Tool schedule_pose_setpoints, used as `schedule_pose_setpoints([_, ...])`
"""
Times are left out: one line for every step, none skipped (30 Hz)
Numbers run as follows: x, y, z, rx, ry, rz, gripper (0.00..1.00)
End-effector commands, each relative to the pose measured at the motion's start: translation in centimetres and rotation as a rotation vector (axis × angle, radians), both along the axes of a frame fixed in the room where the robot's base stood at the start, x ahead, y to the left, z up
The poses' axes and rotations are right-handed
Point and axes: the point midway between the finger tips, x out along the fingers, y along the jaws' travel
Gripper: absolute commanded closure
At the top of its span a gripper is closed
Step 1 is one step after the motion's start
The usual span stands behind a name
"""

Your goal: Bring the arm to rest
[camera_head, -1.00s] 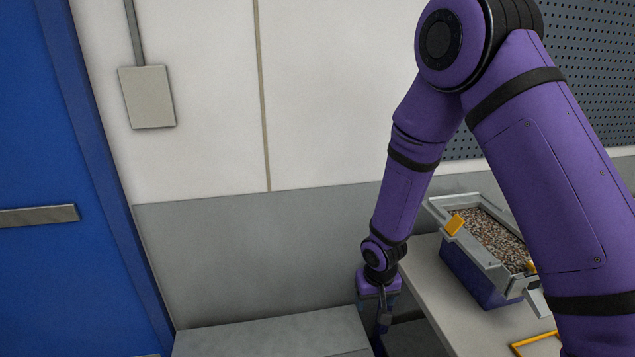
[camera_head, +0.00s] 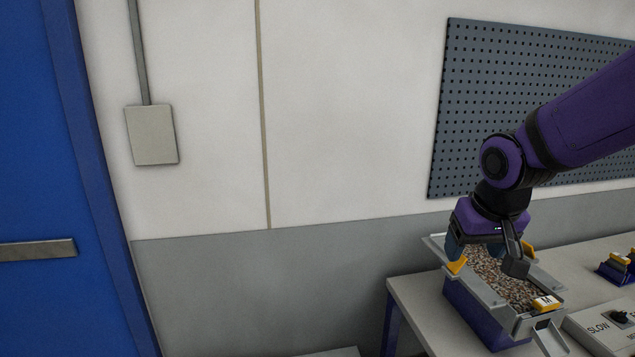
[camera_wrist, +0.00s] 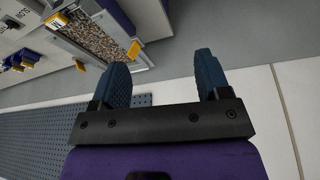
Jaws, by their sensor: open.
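My purple arm reaches in from the right in the head view. My gripper (camera_head: 487,262) hangs above the left part of a tray filled with mixed grit. In the wrist view my gripper (camera_wrist: 165,75) shows two blue fingers spread well apart with nothing between them. The grey-rimmed tray (camera_head: 470,284) sits on a purple base on the table, and it also shows in the wrist view (camera_wrist: 70,44). Part of the tray is hidden behind the gripper in the head view.
A pale table (camera_head: 412,297) carries the tray and a control box marked SLOW (camera_head: 600,330) at right. A dark pegboard (camera_head: 480,110) hangs on the wall behind. A blue door (camera_head: 45,150) stands at left.

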Motion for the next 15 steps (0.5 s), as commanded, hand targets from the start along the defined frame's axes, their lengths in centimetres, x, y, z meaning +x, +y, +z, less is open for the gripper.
schedule_pose_setpoints([-1.1, -0.6, 1.3, 0.004, -0.018, -0.006, 0.3])
schedule_pose_setpoints([-1.8, -0.9, 1.9, 0.006, -0.024, -0.009, 0.3])
schedule_pose_setpoints([-2.7, -1.2, 2.7, 0.008, -0.031, -0.011, 0.3])
schedule_pose_setpoints([-3.4, -1.5, 3.2, 0.008, -0.037, -0.012, 0.3])
schedule_pose_setpoints([-4.1, -1.8, 3.8, 0.01, -0.042, -0.015, 0.3])
schedule_pose_setpoints([-5.0, -2.1, 4.5, 0.012, -0.051, -0.017, 0.3])
schedule_pose_setpoints([-5.7, -2.3, 4.9, 0.014, -0.056, -0.017, 0.3])
schedule_pose_setpoints([-6.5, -2.5, 5.4, 0.015, -0.063, -0.019, 0.3])
schedule_pose_setpoints([-7.5, -2.8, 5.9, 0.017, -0.069, -0.02, 0.3])
schedule_pose_setpoints([-8.2, -3.0, 6.3, 0.018, -0.076, -0.02, 0.3])
schedule_pose_setpoints([-9.0, -3.1, 6.7, 0.02, -0.082, -0.021, 0.3])
schedule_pose_setpoints([-10.0, -3.3, 7.2, 0.023, -0.091, -0.022, 0.3])
schedule_pose_setpoints([-10.7, -3.5, 7.5, 0.023, -0.096, -0.023, 0.3])
schedule_pose_setpoints([-11.4, -3.6, 7.8, 0.024, -0.102, -0.022, 0.3])
schedule_pose_setpoints([-12.3, -3.7, 8.0, 0.025, -0.108, -0.022, 0.3])
